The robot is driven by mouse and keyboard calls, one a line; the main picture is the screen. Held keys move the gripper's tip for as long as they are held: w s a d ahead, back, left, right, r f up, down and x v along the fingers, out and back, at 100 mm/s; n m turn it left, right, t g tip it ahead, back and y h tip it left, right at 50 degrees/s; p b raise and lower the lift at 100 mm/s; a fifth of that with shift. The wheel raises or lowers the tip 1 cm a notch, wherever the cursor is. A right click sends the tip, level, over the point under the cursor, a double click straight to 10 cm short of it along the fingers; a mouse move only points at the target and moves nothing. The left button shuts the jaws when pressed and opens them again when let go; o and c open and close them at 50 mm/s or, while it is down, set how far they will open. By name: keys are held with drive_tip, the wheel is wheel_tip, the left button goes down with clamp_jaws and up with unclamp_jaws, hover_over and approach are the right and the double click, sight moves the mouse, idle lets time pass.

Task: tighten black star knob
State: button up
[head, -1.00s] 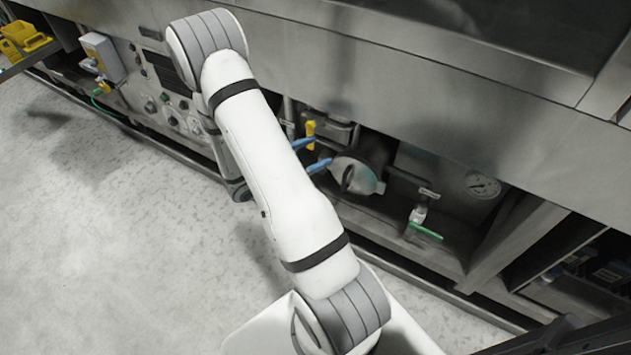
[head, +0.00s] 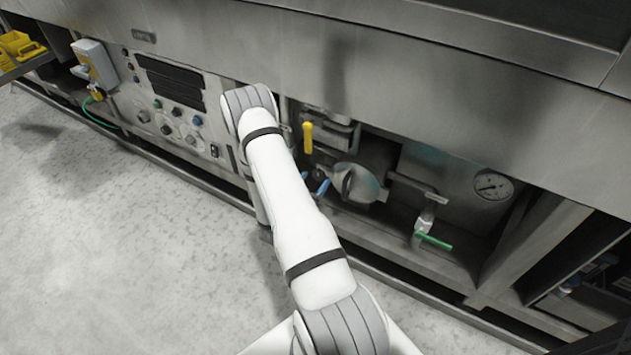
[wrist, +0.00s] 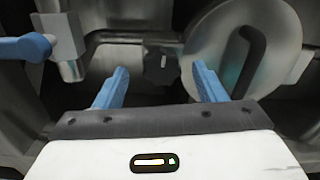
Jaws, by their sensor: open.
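The black star knob (wrist: 162,66) shows in the wrist view, dark and lobed with a small light mark, in front of metal piping. My gripper (wrist: 160,80) has its two blue fingers apart, one on each side of the knob in the picture. The fingers look short of the knob, and I see no contact. In the head view my gripper (head: 314,182) is low beside the round metal cover (head: 365,186), partly hidden by my arm. I cannot make out the knob in the head view.
The round cover with a black handle (wrist: 245,60) is close on the right in the wrist view. A blue lever (wrist: 25,48) is at the left. In the head view, a yellow handle (head: 307,138), a green-handled valve (head: 432,241) and a gauge (head: 492,185) surround the recess.

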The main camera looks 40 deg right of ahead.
drive_tip(key=shift+w+d, duration=0.2)
drive_tip(key=shift+d, duration=0.35)
drive_tip(key=c, duration=0.9)
drive_tip(key=shift+w+d, duration=0.1)
drive_tip(key=shift+c, duration=0.3)
